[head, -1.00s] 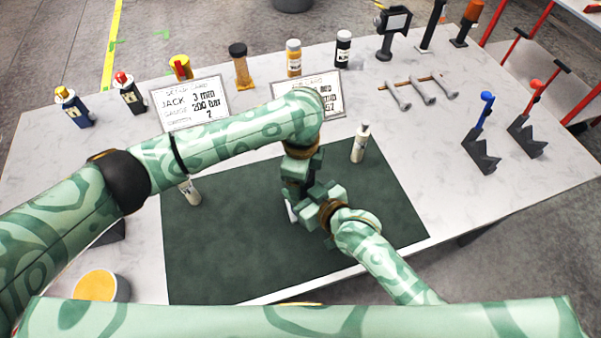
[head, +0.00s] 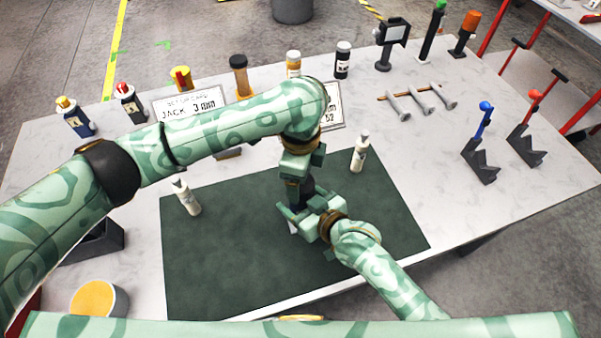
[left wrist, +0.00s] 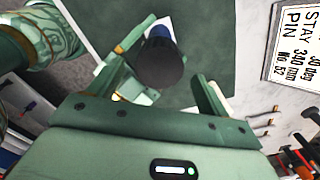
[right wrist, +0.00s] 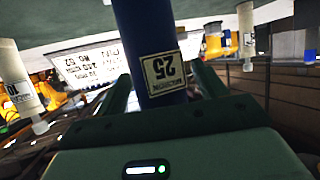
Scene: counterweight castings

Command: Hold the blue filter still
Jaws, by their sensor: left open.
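The blue filter shows in the left wrist view from above as a dark round cap (left wrist: 160,66) over a blue body. In the right wrist view the blue filter (right wrist: 150,45) is an upright-looking cylinder with a white label reading 25. In the head view the grippers mostly hide it. My left gripper (head: 299,188) is open above the filter, its fingers either side of the cap. My right gripper (head: 306,218) is low beside the filter, with one finger on each side of the blue body. Whether the right fingers press on it cannot be seen.
The dark green mat (head: 225,250) has free room in front. White bottles stand at its left (head: 187,198) and back right (head: 359,152). Cards (head: 190,107) and several coloured bottles stand behind. Blue-handled (head: 482,140) and red-handled (head: 527,130) fixtures stand right. A yellow-topped tub (head: 97,298) is front left.

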